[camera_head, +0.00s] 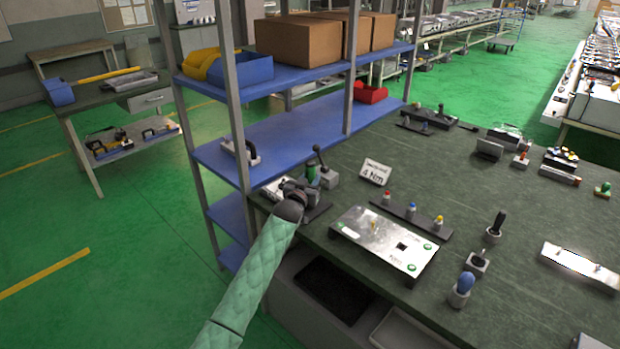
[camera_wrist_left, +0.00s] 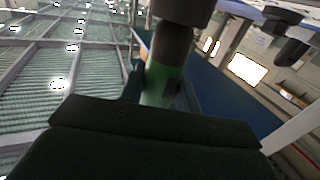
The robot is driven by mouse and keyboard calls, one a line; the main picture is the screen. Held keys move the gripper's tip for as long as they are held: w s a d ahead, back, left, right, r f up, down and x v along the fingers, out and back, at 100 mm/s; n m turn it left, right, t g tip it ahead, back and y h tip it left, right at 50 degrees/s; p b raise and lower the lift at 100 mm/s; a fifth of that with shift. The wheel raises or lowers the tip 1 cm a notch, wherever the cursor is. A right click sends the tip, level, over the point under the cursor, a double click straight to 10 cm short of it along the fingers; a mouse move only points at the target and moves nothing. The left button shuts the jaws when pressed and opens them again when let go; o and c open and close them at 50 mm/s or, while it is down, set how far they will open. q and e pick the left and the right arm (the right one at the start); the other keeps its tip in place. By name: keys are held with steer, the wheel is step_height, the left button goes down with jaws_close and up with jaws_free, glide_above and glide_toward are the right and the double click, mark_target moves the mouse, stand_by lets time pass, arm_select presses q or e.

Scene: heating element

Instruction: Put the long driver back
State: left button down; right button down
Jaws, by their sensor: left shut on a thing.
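My left gripper (camera_head: 303,188) is at the left end of the dark green bench, close to the blue shelf rack. It is shut on a green-handled driver (camera_head: 312,173), which I take to be the long driver. In the left wrist view the green handle (camera_wrist_left: 160,85) stands between the fingers, with a dark, thick cylinder above it. The driver's lower end is hidden by my gripper. A grey block with a black-handled lever (camera_head: 328,178) stands just right of the gripper. I cannot tell whether the driver touches a holder. My right gripper is not in view.
A "4 Nm" card (camera_head: 375,172) and a dark strip with red, blue and yellow pieces (camera_head: 411,215) are to the right. A metal plate (camera_head: 370,236) lies in front. Black-handled (camera_head: 495,227) and blue-handled (camera_head: 462,288) tools stand farther right. The blue shelf (camera_head: 290,138) is close behind.

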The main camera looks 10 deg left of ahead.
arm_select(q)
steer(key=shift+f, duration=0.2)
steer(key=c, duration=1.2)
jaws_free()
steer(key=shift+o, duration=0.9)
